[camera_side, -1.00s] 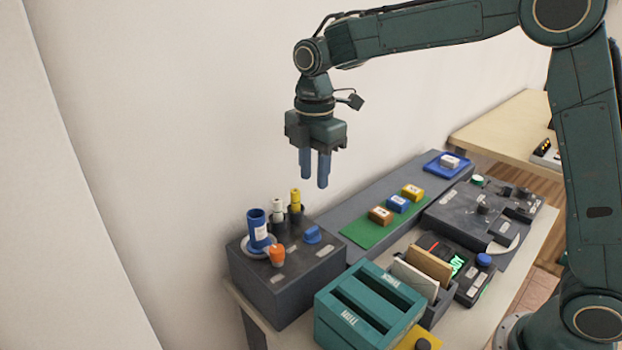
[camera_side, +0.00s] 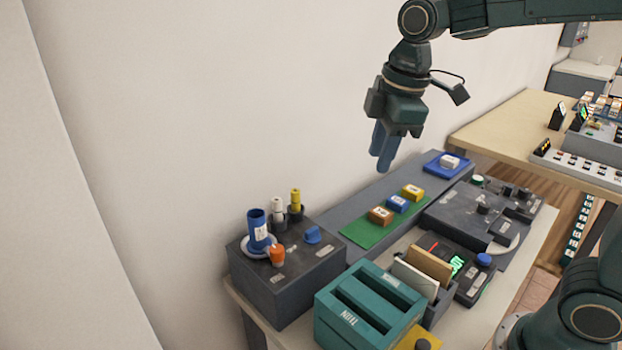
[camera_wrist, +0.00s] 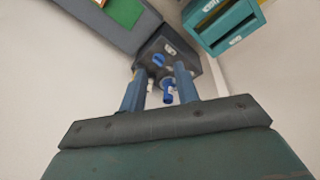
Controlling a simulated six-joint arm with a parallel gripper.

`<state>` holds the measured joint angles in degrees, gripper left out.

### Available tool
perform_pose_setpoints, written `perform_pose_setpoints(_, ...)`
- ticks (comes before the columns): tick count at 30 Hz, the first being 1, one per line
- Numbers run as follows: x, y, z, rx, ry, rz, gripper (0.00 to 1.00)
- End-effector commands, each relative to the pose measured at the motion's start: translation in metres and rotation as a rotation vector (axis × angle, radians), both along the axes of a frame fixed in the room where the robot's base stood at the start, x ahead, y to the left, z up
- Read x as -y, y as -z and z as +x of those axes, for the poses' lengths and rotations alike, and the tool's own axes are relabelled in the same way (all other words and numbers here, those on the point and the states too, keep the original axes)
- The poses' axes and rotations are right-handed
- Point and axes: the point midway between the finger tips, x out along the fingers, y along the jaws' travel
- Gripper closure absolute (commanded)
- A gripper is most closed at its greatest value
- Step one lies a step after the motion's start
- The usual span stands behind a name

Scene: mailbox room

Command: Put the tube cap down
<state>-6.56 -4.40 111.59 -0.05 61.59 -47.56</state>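The blue tube cap (camera_side: 312,235) rests on top of the dark grey box (camera_side: 290,285), to the right of the upright blue tube (camera_side: 257,228). In the wrist view, the blue cap (camera_wrist: 159,60) and the tube (camera_wrist: 168,96) show beyond my fingers. My gripper (camera_side: 381,156) hangs high in the air, to the right of and above the box. Its two blue fingers stand apart with nothing between them; the gap shows clearly in the wrist view (camera_wrist: 160,88).
White (camera_side: 278,210) and yellow (camera_side: 296,202) pieces stand behind the cap, an orange one (camera_side: 277,254) in front. A teal slotted box (camera_side: 370,305) stands nearer. Coloured blocks lie on a green mat (camera_side: 362,236). The air around my gripper is free.

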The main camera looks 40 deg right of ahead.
Motion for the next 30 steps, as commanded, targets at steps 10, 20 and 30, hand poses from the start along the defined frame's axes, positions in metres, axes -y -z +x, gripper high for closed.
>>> perform_pose_setpoints(10, 0.023, -0.008, -0.079, 0.124, 0.397, 0.104, 0.69)
perform_pose_setpoints(20, 0.036, 0.009, -0.143, 0.226, 0.746, 0.233, 0.69)
perform_pose_setpoints(30, 0.040, 0.023, -0.166, 0.264, 0.899, 0.299, 0.69)
